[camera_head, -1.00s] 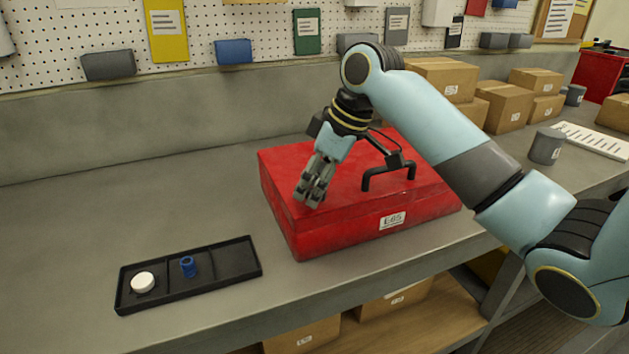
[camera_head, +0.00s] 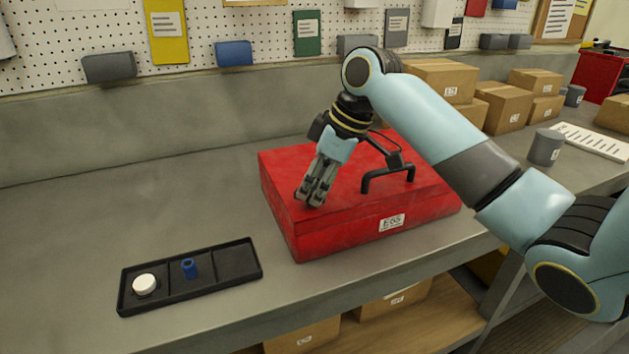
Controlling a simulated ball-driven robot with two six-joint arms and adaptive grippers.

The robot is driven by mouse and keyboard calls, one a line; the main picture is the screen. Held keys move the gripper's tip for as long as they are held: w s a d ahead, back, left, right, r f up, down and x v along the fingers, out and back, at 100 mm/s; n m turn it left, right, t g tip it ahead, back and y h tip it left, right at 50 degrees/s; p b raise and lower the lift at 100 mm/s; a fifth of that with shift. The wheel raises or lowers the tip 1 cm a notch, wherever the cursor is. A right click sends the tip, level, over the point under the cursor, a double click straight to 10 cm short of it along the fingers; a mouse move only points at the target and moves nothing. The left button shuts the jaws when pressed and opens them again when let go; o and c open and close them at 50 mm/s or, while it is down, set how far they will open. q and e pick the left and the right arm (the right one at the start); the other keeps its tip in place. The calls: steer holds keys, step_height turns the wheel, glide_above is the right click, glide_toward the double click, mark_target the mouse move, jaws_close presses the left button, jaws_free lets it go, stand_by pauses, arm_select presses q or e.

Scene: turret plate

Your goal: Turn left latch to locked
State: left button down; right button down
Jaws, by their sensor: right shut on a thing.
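A red box (camera_head: 360,235) with a black handle (camera_head: 388,178) on top and a white label on its front stands on the grey workbench. My right gripper (camera_head: 309,199) points down at the left part of the box's top, near its front edge. Its fingers are closed together on something small, which they hide. The left latch cannot be made out apart from the fingers, so its position cannot be told. My left gripper is not in view.
A black tray (camera_head: 226,268) with a white round piece (camera_head: 144,284) and a blue cylinder (camera_head: 189,268) lies left of the box. Cardboard boxes (camera_head: 503,106) and a grey can (camera_head: 545,147) stand at the right. The bench's left side is clear.

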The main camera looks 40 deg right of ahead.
steer(key=n+p, duration=0.1)
steer(key=n+y, duration=0.1)
steer(key=n, duration=0.1)
steer(key=shift+w+r+g+p, duration=0.15)
steer(key=shift+g+p, duration=0.2)
steer(key=shift+g, duration=0.05)
steer(key=shift+d+n+g, duration=0.1)
steer(key=shift+n+g, duration=0.3)
steer(key=shift+n, duration=0.7)
steer(key=shift+w+n+g+y, duration=0.1)
steer(key=shift+n+g+y, duration=0.2)
steer(key=shift+n, duration=0.6)
steer(key=c, duration=1.3)
jaws_free()
steer(key=shift+o, duration=0.2)
